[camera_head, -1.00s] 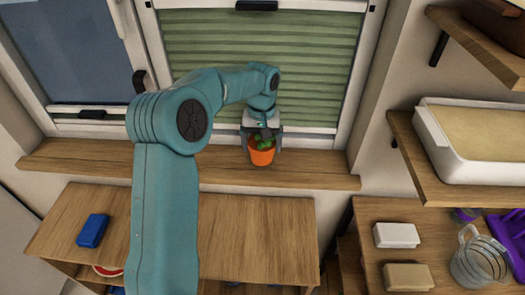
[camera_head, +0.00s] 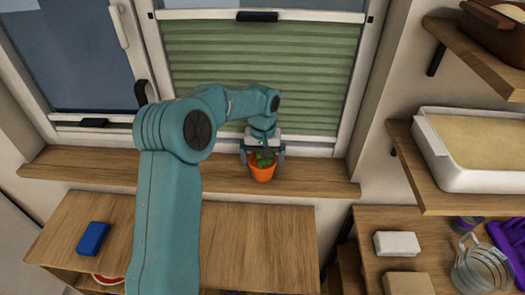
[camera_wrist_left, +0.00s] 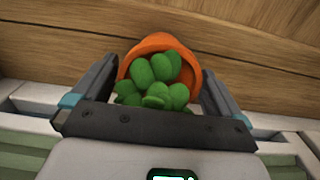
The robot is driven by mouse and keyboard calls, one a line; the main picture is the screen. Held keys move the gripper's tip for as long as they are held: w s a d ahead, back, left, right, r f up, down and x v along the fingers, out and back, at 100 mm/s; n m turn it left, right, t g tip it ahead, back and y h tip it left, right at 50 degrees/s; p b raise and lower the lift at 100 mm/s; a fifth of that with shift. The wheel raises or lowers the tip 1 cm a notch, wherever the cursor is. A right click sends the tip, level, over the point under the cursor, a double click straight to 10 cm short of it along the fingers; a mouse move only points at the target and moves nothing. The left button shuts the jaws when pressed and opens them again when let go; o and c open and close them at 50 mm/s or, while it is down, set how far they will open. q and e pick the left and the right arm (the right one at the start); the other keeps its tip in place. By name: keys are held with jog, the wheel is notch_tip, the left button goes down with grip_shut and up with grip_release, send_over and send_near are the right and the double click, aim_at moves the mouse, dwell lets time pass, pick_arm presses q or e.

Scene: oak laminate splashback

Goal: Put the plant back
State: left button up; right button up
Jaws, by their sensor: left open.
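The plant, green rounded leaves in an orange pot (camera_head: 263,173), is on the wooden windowsill (camera_head: 320,181) in front of the green blind. My left gripper (camera_head: 264,162) reaches down over it with its fingers open on either side of the pot. In the left wrist view the plant (camera_wrist_left: 158,85) lies between the spread fingers of the gripper (camera_wrist_left: 160,70), with the leaves toward the palm. A gap shows beside the pot on both sides. The pot's base is hidden in that view. My right gripper is not in view.
The window stands close behind the sill. Below is a wooden cabinet top with a blue block (camera_head: 93,238). On the right, shelves hold a white tray (camera_head: 430,155), a white block (camera_head: 397,243) and a glass jug (camera_head: 482,265). The sill beside the plant is clear.

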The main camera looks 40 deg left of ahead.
pick_arm(q)
notch_tip(320, 180, up, 12)
jog(key=shift+r+b, duration=0.1)
jog(key=shift+b, duration=0.2)
jog(key=shift+s, duration=0.1)
dwell(0.5)
